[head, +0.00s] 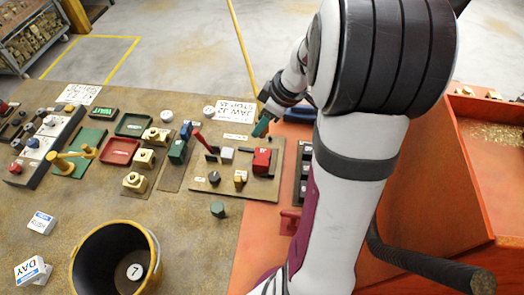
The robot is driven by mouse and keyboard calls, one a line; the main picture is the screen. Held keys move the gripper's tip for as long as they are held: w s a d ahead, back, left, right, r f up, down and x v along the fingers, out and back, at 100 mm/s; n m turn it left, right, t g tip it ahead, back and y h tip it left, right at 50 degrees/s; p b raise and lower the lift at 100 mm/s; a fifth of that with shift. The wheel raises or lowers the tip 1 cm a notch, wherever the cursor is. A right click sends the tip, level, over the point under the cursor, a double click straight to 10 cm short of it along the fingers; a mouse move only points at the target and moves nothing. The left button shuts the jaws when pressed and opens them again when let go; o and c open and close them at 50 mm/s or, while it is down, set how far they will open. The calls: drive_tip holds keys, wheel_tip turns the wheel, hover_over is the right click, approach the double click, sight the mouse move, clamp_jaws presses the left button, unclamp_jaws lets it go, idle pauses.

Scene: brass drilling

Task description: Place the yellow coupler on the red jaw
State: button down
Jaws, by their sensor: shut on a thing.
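My gripper (267,115) is shut on a small dark green piece (261,128) and holds it tilted above the back edge of a tan fixture board. The red jaw (262,160) is a red block with a dark face on the right of that board, below my gripper and apart from it in the picture. A small yellow brass piece (240,179) sits left of and in front of the red jaw. Larger yellow couplers stand further left, at the back (157,136), middle (145,158) and front (135,182). Which one is the task's coupler I cannot tell.
A grey block (227,155) and a red-handled lever (199,141) stand left of the jaw. A dark green piece (218,210) lies in front of the board. A black bucket (85,262) stands front left. An orange bin (470,200) is at right.

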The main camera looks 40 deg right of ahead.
wheel_tip(320, 180, down, 9)
drive_tip(key=shift+r, duration=0.1)
drive_tip(key=shift+c, duration=2.4)
unclamp_jaws()
